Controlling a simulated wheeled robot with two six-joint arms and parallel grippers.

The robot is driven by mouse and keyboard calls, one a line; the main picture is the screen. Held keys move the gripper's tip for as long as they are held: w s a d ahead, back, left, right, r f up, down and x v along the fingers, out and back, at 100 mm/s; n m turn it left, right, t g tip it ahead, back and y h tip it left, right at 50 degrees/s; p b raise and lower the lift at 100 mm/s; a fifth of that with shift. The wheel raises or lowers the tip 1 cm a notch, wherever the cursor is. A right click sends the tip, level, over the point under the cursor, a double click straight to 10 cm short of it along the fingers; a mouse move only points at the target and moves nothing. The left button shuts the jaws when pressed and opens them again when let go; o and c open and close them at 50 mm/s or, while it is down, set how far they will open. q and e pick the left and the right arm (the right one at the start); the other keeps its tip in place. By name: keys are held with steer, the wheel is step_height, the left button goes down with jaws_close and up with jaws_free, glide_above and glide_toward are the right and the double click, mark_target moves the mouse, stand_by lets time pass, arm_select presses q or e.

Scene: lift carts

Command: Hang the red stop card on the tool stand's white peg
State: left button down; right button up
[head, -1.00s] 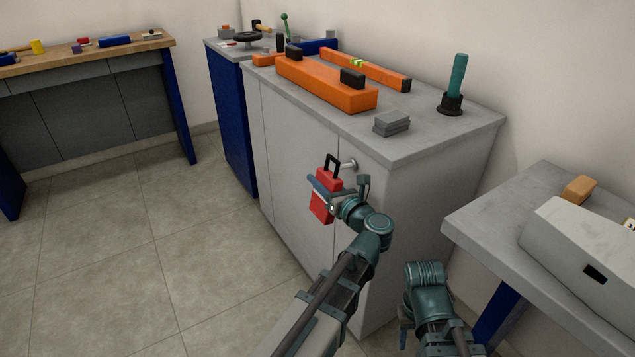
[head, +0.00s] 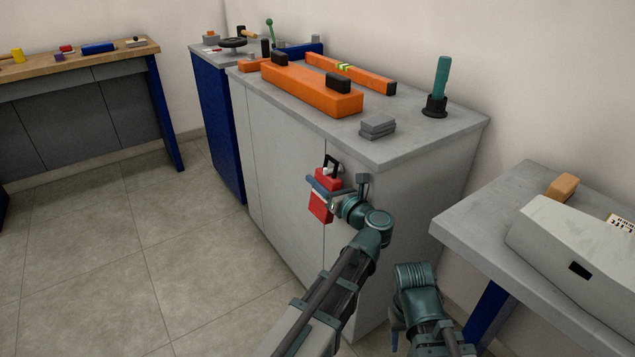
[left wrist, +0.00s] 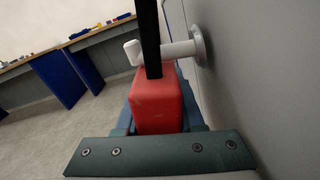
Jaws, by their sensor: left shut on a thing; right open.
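The red stop card (head: 321,207) has a black loop handle (head: 333,160) on top and hangs upright in my left gripper (head: 324,190), which is shut on its upper part. In the left wrist view the red card (left wrist: 157,98) is close below the white peg (left wrist: 180,49). The peg juts from the grey cabinet face and shows on both sides of the black loop bar (left wrist: 150,35), with its upturned tip beyond. In the head view the peg (head: 328,170) shows within the loop; whether the loop rests on it I cannot tell. My right gripper (head: 397,332) is low, partly hidden.
The grey cabinet (head: 290,165) carries an orange long block (head: 310,90), grey plates (head: 377,126) and a teal-handled tool (head: 441,85). A grey table (head: 480,225) stands at the right. A wooden-topped bench (head: 75,68) is at the back left. The floor left is clear.

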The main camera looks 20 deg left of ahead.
arm_select(q)
steer(key=shift+f, duration=0.25)
stand_by(0.3)
steer(key=shift+f+b, duration=0.45)
steer(key=shift+b, duration=0.3)
steer(key=shift+f, duration=0.2)
steer(key=shift+c, duration=2.2)
jaws_free()
